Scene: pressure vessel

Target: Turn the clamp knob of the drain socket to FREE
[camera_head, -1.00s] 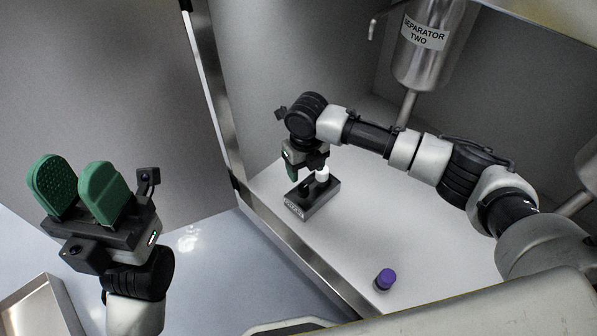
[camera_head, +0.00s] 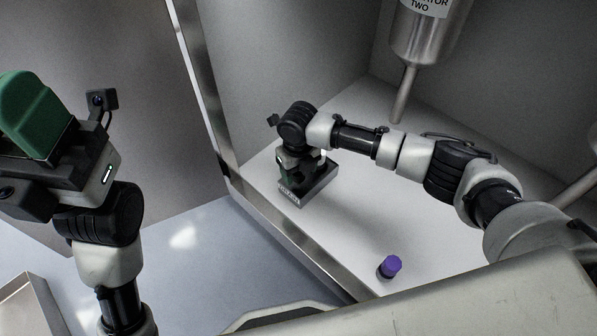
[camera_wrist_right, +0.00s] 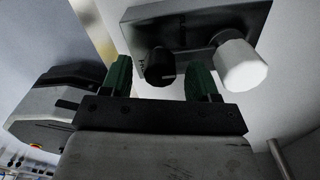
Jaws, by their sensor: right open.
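The drain socket is a dark grey block (camera_head: 318,188) with a label on its near face, standing on the pale floor of the bay. In the right wrist view its block (camera_wrist_right: 190,22) carries a black knob (camera_wrist_right: 160,66) with a pale mark and a white round cap (camera_wrist_right: 238,65) beside it. My right gripper (camera_wrist_right: 160,80) is open, its green fingers on either side of the black knob, with gaps visible. In the head view my right gripper (camera_head: 289,180) is over the block and hides the knob. My left gripper (camera_head: 35,115) is at the left edge; only one green finger shows.
A purple-capped piece (camera_head: 390,266) stands on the bay floor near its front edge. A steel vessel (camera_head: 418,40) with a thin pipe hangs above the back. A metal frame edge (camera_head: 200,85) runs along the bay's left side. A tray (camera_head: 30,305) is at lower left.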

